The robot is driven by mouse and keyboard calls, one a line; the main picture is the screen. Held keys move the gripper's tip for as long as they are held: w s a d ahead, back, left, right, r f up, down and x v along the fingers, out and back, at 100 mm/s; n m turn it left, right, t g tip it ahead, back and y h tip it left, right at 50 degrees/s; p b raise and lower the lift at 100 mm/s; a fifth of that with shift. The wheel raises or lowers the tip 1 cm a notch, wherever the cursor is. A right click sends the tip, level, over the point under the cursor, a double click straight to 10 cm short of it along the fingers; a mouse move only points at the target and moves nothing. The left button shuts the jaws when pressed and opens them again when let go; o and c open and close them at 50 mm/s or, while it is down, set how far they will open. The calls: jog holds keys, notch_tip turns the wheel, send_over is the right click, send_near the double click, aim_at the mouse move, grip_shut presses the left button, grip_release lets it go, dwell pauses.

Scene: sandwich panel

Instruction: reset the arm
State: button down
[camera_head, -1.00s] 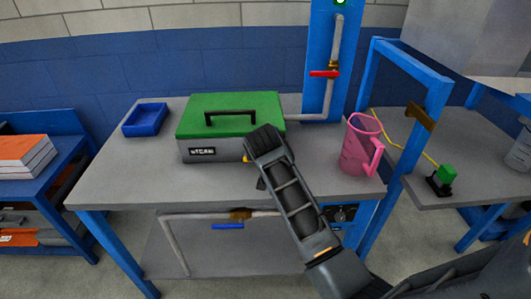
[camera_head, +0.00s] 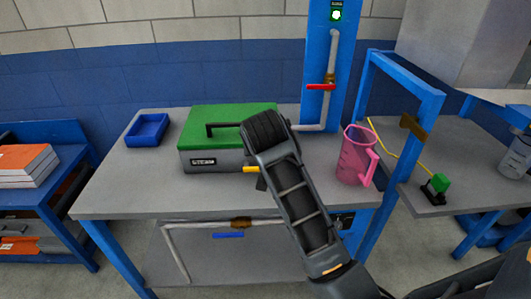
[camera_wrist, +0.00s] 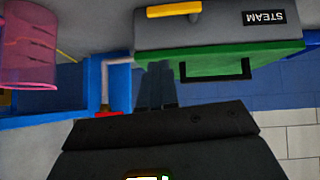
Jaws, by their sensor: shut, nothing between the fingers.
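My arm reaches up from the lower right in the head view, its wrist in front of the right part of the green-lidded STEAM box (camera_head: 200,160). My gripper (camera_wrist: 157,64) shows in the wrist view as two dark fingers, shut and empty. The fingers overlap the box's green lid (camera_wrist: 215,62) in that view; whether they touch it I cannot tell. In the head view the fingers are hidden behind my wrist.
The grey bench (camera_head: 120,190) holds a blue tray (camera_head: 147,129) and a pink jug (camera_head: 354,158). A blue post with a red-handled valve (camera_head: 321,87) stands behind. A green button (camera_head: 440,183) sits on the right bench. Orange-covered books (camera_head: 25,163) lie at left.

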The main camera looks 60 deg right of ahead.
jog(key=shift+s+a+r, duration=0.25)
jog(key=shift+a+r, duration=0.05)
jog(key=shift+r, duration=0.05)
dwell(0.4)
jog(key=s+a+f+n+t+y, duration=0.3)
jog(key=s+a+f+n+t, duration=0.45)
jog(key=s+a, duration=0.6)
jog(key=s+a+r+y, duration=0.1)
jog(key=s+a+r, duration=0.1)
jog(key=s+a, duration=0.2)
jog(key=s+a+r+n+t+y, duration=0.1)
jog(key=s+a+r+y, duration=0.1)
jog(key=s, duration=0.6)
jog(key=s+a+r+n+t+y, duration=0.1)
jog(key=s+a+r, duration=0.3)
jog(key=s+a, duration=0.2)
jog(key=shift+s+a+r+y, duration=0.25)
jog(key=shift+s+y, duration=0.05)
jog(key=shift+s, duration=0.15)
jog(key=c, duration=1.8)
grip_release()
jog(key=shift+n, duration=0.25)
